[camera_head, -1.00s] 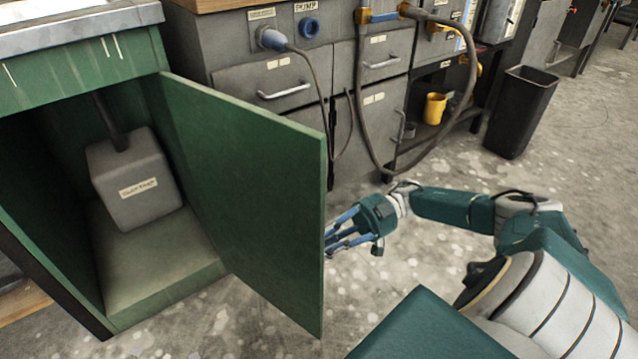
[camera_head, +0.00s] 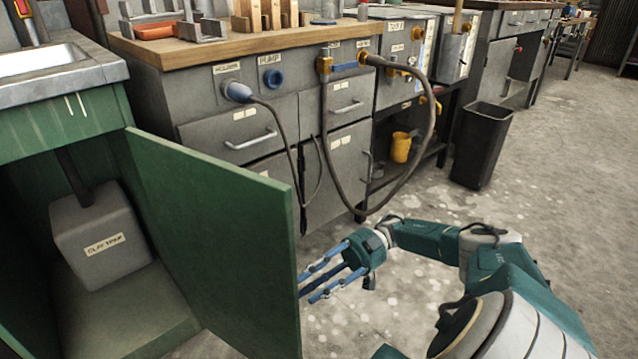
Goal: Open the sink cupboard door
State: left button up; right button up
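The green sink cupboard door (camera_head: 215,235) stands wide open, swung out to the right of the cupboard. Inside the green cupboard (camera_head: 60,125) a grey box labelled clay trap (camera_head: 98,240) sits on the floor panel, with a dark pipe entering its top. My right gripper (camera_head: 312,282) is beside the free edge of the door, on its right side. Its blue fingers are spread with nothing seen between them. The fingertips lie very close to the door edge; I cannot tell whether they touch it. My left gripper is not in view.
A metal sink (camera_head: 45,72) tops the cupboard. Grey drawers with a wooden top (camera_head: 215,48) stand behind the door, and a hose (camera_head: 425,135) loops down in front of them. A black bin (camera_head: 482,145) stands at the right. The floor (camera_head: 560,200) there is clear.

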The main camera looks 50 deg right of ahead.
jog(key=d, duration=0.3)
jog(key=shift+s, duration=0.25)
dwell(0.4)
